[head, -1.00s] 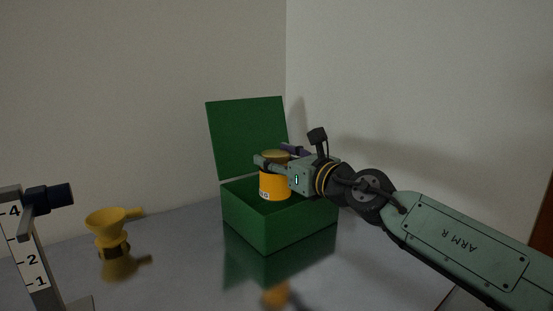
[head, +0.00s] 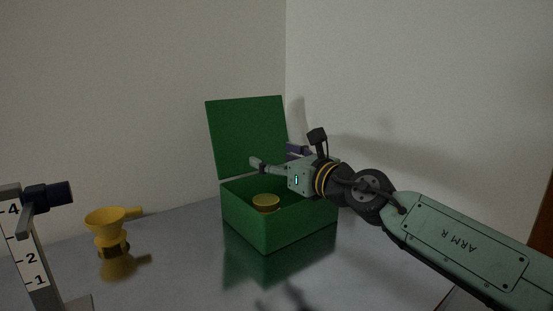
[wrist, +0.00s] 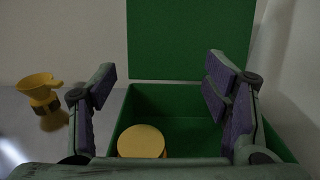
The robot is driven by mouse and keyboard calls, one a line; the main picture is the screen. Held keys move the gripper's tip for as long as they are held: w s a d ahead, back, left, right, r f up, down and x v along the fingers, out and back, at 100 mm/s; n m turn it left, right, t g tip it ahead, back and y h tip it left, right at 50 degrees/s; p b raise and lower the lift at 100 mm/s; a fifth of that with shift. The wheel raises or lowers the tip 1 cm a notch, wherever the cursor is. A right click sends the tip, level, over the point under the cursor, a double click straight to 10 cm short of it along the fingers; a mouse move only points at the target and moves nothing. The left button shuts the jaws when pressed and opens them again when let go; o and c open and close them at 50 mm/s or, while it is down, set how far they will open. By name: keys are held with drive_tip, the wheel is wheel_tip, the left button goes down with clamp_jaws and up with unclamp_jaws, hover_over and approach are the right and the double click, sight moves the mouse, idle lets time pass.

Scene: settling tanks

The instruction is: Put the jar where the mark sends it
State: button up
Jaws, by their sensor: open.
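The jar (head: 265,200) is inside the green box (head: 268,235), with only its yellow lid and a little of its upper part showing above the front wall. The rest of it is hidden by the box. In the wrist view the jar's round lid (wrist: 141,141) lies inside the green box (wrist: 176,101), below and between my fingers. My gripper (head: 272,159) is open above the box and apart from the jar. Its two fingers with purple pads also show wide apart in the wrist view (wrist: 163,95). No mark is readable on the jar now.
The box's green lid (head: 247,137) stands open at the back. A yellow funnel (head: 108,228) stands on the grey table (head: 180,260) to the left. A post with a numbered scale (head: 27,250) stands at the front left. The table between them is clear.

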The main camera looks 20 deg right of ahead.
drive_tip(key=r+b+v, duration=0.1)
drive_tip(key=v, duration=1.1)
drive_tip(key=shift+b, duration=0.4)
